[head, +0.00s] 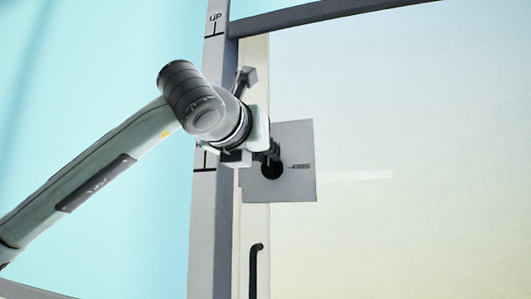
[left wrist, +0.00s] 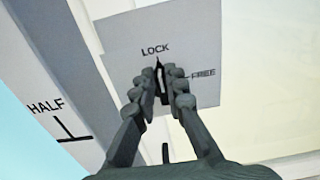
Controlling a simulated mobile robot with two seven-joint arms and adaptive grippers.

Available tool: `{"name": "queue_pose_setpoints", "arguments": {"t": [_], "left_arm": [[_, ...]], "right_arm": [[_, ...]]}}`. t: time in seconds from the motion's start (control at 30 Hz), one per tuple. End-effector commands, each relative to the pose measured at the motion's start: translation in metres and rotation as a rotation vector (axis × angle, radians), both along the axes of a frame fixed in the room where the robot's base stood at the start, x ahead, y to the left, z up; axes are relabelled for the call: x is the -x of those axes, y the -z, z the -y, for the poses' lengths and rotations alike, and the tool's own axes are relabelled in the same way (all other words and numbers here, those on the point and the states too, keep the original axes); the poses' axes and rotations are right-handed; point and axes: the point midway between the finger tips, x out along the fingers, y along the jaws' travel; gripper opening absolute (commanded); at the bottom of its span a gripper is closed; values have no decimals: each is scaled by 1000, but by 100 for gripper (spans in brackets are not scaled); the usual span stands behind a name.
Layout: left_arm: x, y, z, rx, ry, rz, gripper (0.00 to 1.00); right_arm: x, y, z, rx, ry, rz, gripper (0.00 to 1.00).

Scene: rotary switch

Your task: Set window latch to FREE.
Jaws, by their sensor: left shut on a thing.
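The window latch is a dark knob (left wrist: 159,66) on a light grey square plate (left wrist: 120,40); the plate (head: 299,140) also shows in the head view. In the left wrist view the plate reads LOCK above the knob and FREE to its right. The knob's dark tip points up at LOCK. My left gripper (left wrist: 162,84) has its fingers on both sides of the knob and is shut on it. In the head view the left gripper (head: 273,156) reaches the plate from the left, and its fingers partly cover the knob. My right gripper is not in view.
The plate overlaps a white window frame (head: 255,225) and the pale pane (head: 420,120). A grey post (head: 203,235) with UP and HALF marks stands at the left. A black handle (head: 254,270) is below the plate. The space before the pane is clear.

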Motion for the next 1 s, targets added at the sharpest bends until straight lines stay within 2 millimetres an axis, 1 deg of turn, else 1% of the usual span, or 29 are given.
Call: {"name": "queue_pose_setpoints", "arguments": {"t": [0.37,0.43,0.67,0.8,1.0], "left_arm": [[0,1,1,-33,0,11,0],[1,2,1,-59,0,19,0],[2,3,5,-207,-1,69,0],[3,4,7,-328,0,110,0],[4,5,10,-510,0,168,0]], "right_arm": [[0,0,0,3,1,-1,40],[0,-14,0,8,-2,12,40],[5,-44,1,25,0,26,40],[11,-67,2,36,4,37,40],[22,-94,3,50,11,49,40]]}}
